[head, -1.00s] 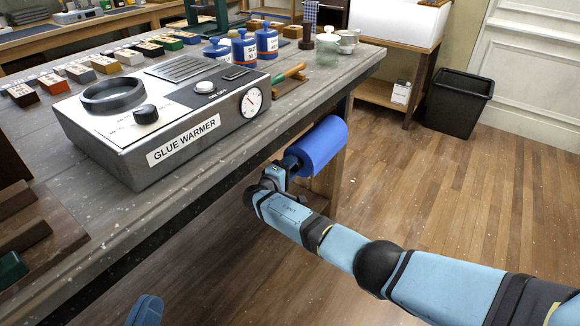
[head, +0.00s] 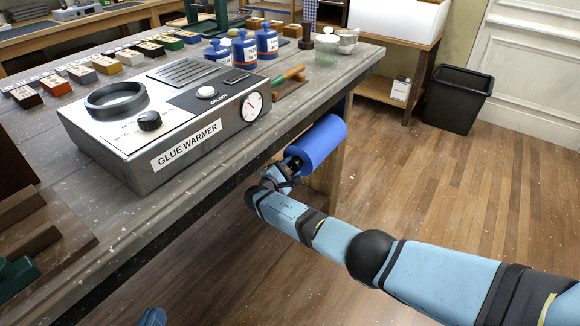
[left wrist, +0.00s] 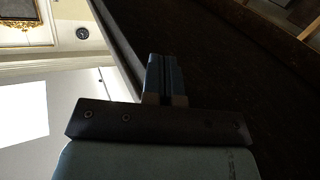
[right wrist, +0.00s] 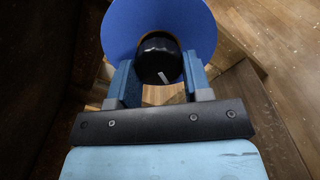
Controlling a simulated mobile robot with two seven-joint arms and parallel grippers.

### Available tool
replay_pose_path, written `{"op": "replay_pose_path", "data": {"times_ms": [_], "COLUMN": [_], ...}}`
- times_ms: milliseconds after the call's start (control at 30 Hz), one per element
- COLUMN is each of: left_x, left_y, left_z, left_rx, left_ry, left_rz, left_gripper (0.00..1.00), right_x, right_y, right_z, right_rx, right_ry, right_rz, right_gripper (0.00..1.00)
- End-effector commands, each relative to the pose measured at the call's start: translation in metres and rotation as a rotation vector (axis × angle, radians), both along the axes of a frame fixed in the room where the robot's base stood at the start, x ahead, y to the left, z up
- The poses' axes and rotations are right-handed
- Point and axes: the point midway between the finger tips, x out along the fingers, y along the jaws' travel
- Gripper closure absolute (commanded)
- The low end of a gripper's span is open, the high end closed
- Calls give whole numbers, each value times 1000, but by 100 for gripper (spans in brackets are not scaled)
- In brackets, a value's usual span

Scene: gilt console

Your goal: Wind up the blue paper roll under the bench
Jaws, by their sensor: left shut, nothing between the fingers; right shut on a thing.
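The blue paper roll (head: 320,143) hangs under the bench's front edge, and its round end shows in the right wrist view (right wrist: 190,18). A black knob (right wrist: 158,58) with a white mark sticks out of that end. My right gripper (head: 288,168) is shut on this knob, one finger on each side of it in the right wrist view (right wrist: 158,80). The white mark points down and right there. My left gripper (left wrist: 163,75) is shut and empty beside a dark surface in the left wrist view. Only a small blue part of my left arm shows at the head view's bottom edge.
The bench (head: 100,215) carries a glue warmer (head: 165,120), blue jars (head: 245,50) and several small coloured boxes. A bench leg (head: 328,178) stands by the roll. A black bin (head: 458,98) stands at the back right. The wooden floor right of the roll is clear.

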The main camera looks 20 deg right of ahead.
Motion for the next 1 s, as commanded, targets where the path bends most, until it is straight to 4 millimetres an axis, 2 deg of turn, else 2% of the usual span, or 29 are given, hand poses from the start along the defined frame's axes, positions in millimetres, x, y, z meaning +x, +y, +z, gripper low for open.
{"op": "replay_pose_path", "data": {"times_ms": [333,700,733,800,833,1000], "left_x": [-4,-2,-2,-2,-2,-2], "left_y": [1,0,1,0,0,0], "left_z": [-12,-7,-6,-5,-4,-3], "left_rx": [17,15,14,12,12,11], "left_ry": [38,26,24,20,19,17], "left_rz": [0,0,-1,0,0,0], "left_gripper": [100,100,100,100,100,100], "right_x": [-1,-1,-1,-1,-1,-1], "right_y": [0,0,0,0,0,0], "right_z": [-1,-2,-2,-1,-1,-1], "right_rx": [-44,-46,-46,-46,-46,-45], "right_ry": [58,60,60,60,60,58], "right_rz": [-1,-1,-1,-1,-1,0], "right_gripper": [78,78,50,34,29,29]}}
